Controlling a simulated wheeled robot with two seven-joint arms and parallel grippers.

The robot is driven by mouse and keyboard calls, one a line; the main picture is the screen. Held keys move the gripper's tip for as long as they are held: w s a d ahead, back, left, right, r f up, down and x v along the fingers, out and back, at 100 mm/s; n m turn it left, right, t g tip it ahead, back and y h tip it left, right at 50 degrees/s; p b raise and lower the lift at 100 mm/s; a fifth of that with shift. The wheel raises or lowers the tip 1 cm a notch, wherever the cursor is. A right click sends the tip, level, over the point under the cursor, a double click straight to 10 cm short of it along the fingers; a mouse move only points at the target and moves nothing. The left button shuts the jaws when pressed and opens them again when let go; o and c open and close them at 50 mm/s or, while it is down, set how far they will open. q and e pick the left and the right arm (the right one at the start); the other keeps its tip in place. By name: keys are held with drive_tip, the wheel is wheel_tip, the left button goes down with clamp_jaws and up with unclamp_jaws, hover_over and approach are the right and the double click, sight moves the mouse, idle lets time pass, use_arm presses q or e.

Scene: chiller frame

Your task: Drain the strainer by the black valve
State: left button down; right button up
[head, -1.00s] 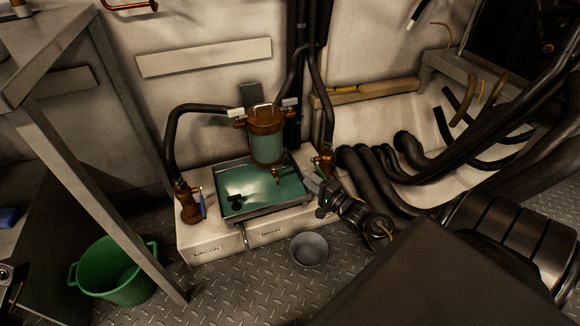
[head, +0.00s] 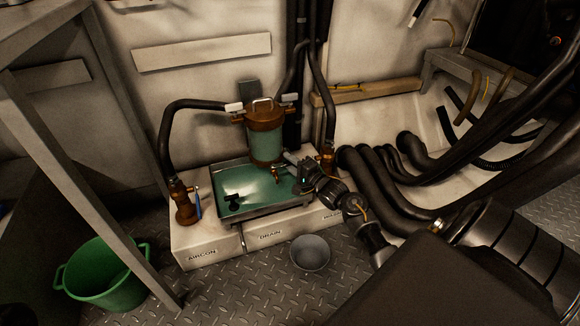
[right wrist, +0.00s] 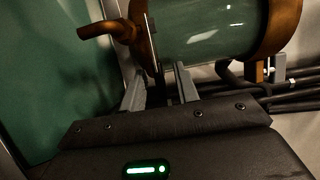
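The strainer (head: 265,147) stands upright at the back of the tray, with bronze ends and a clear body that looks green. Its bronze spout (head: 277,174) points out low over the tray; it also shows in the right wrist view (right wrist: 108,28). My right gripper (head: 293,166) is just right of the strainer's lower end. In the right wrist view its two fingers (right wrist: 160,88) are apart, with a thin dark piece (right wrist: 158,82) between them, perhaps the black valve's handle. I cannot tell whether they touch it. My left gripper is out of view.
The green tray (head: 250,218) sits on a white ledge labelled AIRCON and DRAIN, with a small black fitting (head: 233,200) in it. A grey bucket (head: 310,252) and green tub (head: 105,275) stand on the floor. Thick black hoses (head: 385,180) lie to the right.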

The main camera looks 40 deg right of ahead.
drive_tip(key=shift+w, duration=0.1)
clamp_jaws()
idle(0.3)
